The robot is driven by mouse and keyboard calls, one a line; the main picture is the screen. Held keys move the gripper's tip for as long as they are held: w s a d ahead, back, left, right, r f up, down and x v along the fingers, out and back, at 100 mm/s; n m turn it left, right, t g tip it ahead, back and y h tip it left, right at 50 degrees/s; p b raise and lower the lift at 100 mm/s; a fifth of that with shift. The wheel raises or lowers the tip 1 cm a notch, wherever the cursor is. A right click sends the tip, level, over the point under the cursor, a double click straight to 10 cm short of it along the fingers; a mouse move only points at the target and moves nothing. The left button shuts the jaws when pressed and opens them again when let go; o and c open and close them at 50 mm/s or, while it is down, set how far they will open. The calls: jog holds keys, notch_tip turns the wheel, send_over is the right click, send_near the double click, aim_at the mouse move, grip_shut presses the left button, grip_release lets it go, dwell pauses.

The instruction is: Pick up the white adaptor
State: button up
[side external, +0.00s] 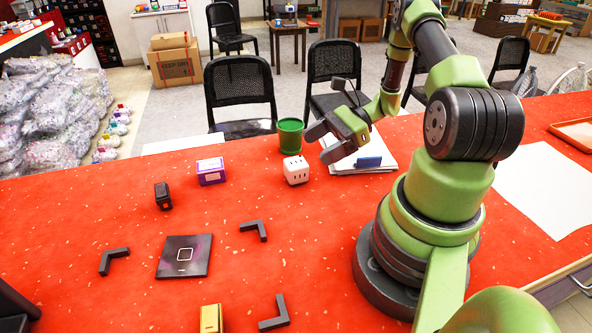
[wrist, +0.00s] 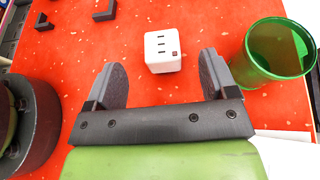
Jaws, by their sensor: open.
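The white adaptor (side external: 296,170) is a small cube with dark slots, standing on the red table to the left of my gripper in the side view. In the wrist view the white adaptor (wrist: 163,50) lies just beyond the fingertips, roughly centred between them, with its slotted face visible. My gripper (side external: 322,141) is open and empty, held above the table near the adaptor and not touching it. Both dark fingers of my gripper (wrist: 162,70) show spread apart in the wrist view.
A green cup (side external: 290,136) stands close behind the adaptor; in the wrist view it is right of the fingers. White papers with a blue item (side external: 368,162) lie under the gripper. A purple box (side external: 211,171), a black item (side external: 163,196) and a dark square plate (side external: 184,256) lie left.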

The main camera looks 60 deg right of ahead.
aim_at(294, 162)
jog(key=shift+f, duration=0.3)
jog(key=x, duration=0.7)
jog(key=shift+w+a, duration=0.1)
jog(key=shift+a, duration=0.05)
jog(key=shift+c, duration=0.4)
jog(key=c, duration=0.9)
